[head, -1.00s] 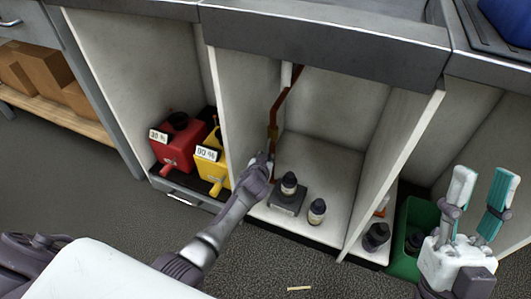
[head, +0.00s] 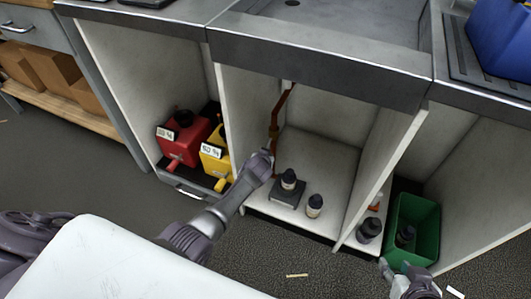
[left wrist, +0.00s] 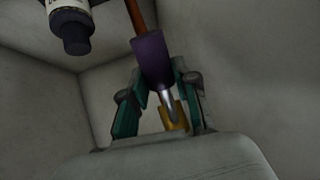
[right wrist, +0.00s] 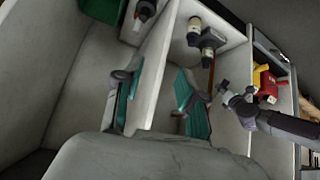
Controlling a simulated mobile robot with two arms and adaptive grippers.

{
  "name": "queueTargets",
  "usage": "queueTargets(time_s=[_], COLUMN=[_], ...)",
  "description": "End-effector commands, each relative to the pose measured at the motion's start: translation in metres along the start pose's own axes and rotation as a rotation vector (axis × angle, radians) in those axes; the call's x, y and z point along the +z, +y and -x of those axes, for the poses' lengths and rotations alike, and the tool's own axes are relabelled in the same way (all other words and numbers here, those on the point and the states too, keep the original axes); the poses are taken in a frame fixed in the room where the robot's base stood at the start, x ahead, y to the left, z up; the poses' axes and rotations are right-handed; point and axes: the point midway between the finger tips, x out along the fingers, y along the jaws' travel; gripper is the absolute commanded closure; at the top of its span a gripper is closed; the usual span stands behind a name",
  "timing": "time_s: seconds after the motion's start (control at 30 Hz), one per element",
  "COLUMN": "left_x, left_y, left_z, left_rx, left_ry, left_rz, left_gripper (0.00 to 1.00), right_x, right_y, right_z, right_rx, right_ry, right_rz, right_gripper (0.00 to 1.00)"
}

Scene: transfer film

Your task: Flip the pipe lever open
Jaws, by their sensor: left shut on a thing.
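The copper-coloured pipe (head: 277,120) runs down the left wall of the middle cabinet bay in the head view. My left gripper (head: 266,160) is at its lower end. In the left wrist view, the gripper (left wrist: 160,78) is shut on a purple sleeve-like piece (left wrist: 151,60), probably the lever handle, with a metal rod and a yellow part (left wrist: 174,115) showing beyond. The lever's angle is hard to tell. My right gripper (head: 400,280) is low at the right front in the head view.
Bottles (head: 289,178) (head: 314,206) stand close to my left gripper's right. A red jug (head: 180,145) and yellow jug (head: 214,160) are in the left bay. A green bin (head: 428,225) stands at the right. The cabinet divider (head: 395,165) separates my grippers.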

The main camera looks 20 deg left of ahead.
Motion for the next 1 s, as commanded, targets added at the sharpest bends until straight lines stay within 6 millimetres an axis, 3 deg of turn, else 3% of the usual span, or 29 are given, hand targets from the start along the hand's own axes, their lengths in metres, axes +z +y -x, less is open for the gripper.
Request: queueTargets(time_s=[0.23, 0.57, 0.8, 1.0], left_x=[-0.006, -0.008, -0.011, -0.015], left_y=[-0.001, -0.002, -0.003, -0.004], left_z=[0.007, 0.014, 0.019, 0.024], left_rx=[0.000, 0.000, 0.001, 0.001], left_ry=[-0.067, -0.172, -0.269, -0.360], left_rz=[-0.013, -0.033, -0.053, -0.071], left_gripper=[1.00, 1.00, 1.00, 1.00], right_x=[0.074, 0.064, 0.086, 0.104], right_y=[0.009, 0.010, 0.009, 0.007], right_z=[0.036, 0.052, 0.007, -0.019], right_rx=[0.020, 0.021, 0.015, 0.012], right_ry=[-0.397, -0.415, -0.442, -0.455], right_rz=[-0.012, -0.013, -0.011, -0.010], right_gripper=[0.60, 0.60, 0.60, 0.60])
